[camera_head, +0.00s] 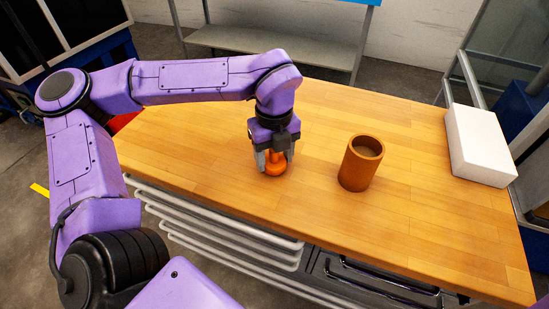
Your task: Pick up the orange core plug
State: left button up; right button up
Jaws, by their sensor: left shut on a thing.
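The orange core plug (275,169) is a small rounded piece at the wooden table's middle, towards its front edge. My left gripper (273,159) points down from above and is shut on the plug, with a finger at each side. The plug's upper part is partly hidden by the fingers. I cannot tell whether the plug touches the table or is slightly above it. My right gripper is not in view.
A brown-orange cylindrical cup (360,163) stands upright to the right of the plug. A white box (480,145) lies at the table's right end. The wooden table (420,210) is clear between them. Drawers with handles sit below the front edge.

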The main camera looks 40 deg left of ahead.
pick_arm(q)
notch_tip(320, 180, up, 3)
jog(key=shift+r, duration=0.1)
jog(key=s+d+r, duration=0.2)
jog(key=s+r, duration=0.2)
jog(key=s, duration=0.2)
jog(key=s+d+r+b, duration=0.1)
jog(key=s+d+r, duration=0.1)
jog(key=s+r, duration=0.3)
jog(key=shift+s+d+r+b, duration=0.15)
jog(key=shift+s+d+b, duration=0.2)
jog(key=shift+s, duration=0.8)
